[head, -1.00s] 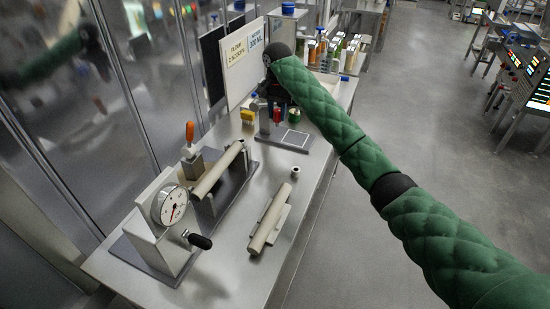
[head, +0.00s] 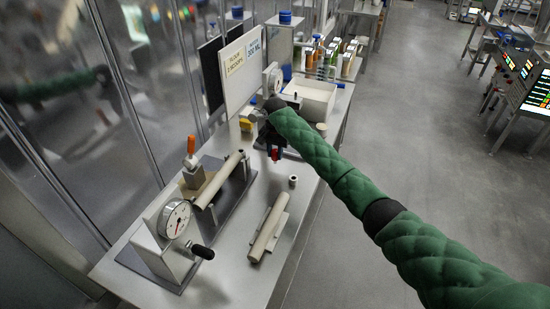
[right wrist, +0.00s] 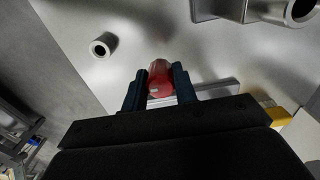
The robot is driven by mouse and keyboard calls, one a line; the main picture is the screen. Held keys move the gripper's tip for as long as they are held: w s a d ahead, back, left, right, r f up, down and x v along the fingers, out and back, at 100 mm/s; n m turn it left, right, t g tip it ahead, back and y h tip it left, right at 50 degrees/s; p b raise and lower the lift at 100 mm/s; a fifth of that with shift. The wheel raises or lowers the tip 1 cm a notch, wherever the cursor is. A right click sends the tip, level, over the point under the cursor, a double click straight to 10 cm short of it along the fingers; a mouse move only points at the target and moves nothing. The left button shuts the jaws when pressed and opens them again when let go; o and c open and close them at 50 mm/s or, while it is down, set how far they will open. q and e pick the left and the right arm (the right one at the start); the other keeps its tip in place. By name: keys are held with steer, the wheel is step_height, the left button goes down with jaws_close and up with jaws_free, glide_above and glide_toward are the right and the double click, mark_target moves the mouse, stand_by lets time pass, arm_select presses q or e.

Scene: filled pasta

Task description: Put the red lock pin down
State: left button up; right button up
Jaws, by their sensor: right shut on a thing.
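The red lock pin (head: 275,154) is in my right gripper (head: 272,148), above the steel table (head: 232,240). In the right wrist view, the pin (right wrist: 160,79) shows as a red rounded body between the two dark fingers of the gripper (right wrist: 161,86), which are shut on it. The table surface shows beneath and around it. The gripper's mount hides the lower part of that view. My left gripper is not in view.
A small metal ring (head: 293,181) stands on the table near the pin. A loose tube (head: 268,228) lies in front. A white tray (head: 310,98) is behind. Bare table lies around the ring.

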mark_target(275, 160)
steer(key=shift+f+p, duration=0.8)
steer(key=shift+f, duration=1.35)
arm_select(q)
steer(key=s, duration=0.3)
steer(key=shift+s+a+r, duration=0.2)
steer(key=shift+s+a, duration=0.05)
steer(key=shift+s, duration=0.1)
arm_select(e)
steer(key=o, duration=1)
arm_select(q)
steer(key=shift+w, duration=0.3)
